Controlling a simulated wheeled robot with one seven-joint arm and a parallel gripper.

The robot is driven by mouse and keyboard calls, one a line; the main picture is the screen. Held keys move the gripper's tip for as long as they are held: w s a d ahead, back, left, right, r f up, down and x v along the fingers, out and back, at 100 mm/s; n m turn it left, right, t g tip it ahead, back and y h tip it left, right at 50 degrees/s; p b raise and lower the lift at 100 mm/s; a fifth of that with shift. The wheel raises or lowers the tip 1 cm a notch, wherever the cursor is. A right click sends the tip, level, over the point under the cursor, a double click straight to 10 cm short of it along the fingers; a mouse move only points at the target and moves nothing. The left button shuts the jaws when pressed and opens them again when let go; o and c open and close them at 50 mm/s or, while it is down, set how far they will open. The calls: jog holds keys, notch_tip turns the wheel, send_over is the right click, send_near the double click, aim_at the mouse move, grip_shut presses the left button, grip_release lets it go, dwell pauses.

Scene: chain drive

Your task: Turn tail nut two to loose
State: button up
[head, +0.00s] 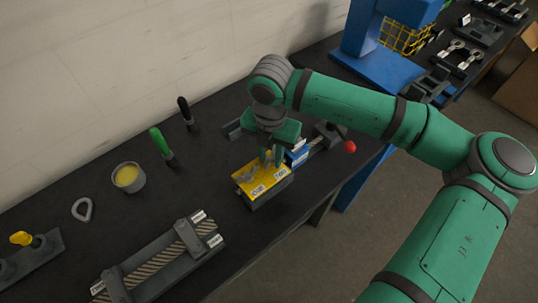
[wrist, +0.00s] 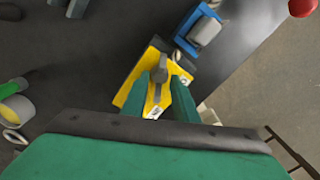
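A yellow-topped block (head: 248,189) with small white labels sits on the dark bench; the label text is too small to read surely. It also shows in the wrist view (wrist: 127,96). Grey nut-like parts stand on its yellow top, one of them (wrist: 161,73) with a grey bar running down between my fingers. Which one is tail nut two, I cannot tell. My gripper (head: 270,160) points down over the yellow top. In the wrist view its two green fingers (wrist: 164,84) stand apart on either side of the grey bar, with small gaps visible. The fingers hide part of the top.
A green-handled tool (head: 162,146), a yellow-filled cup (head: 128,177) and a striped rail (head: 158,262) lie to the left. A blue press (head: 362,45) stands behind.

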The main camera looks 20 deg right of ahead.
aim_at(270, 156)
grip_shut()
jog(key=shift+m, duration=1.1)
grip_release()
jog(key=shift+r, duration=0.1)
notch_tip(270, 156, up, 11)
jog(key=shift+f, duration=0.2)
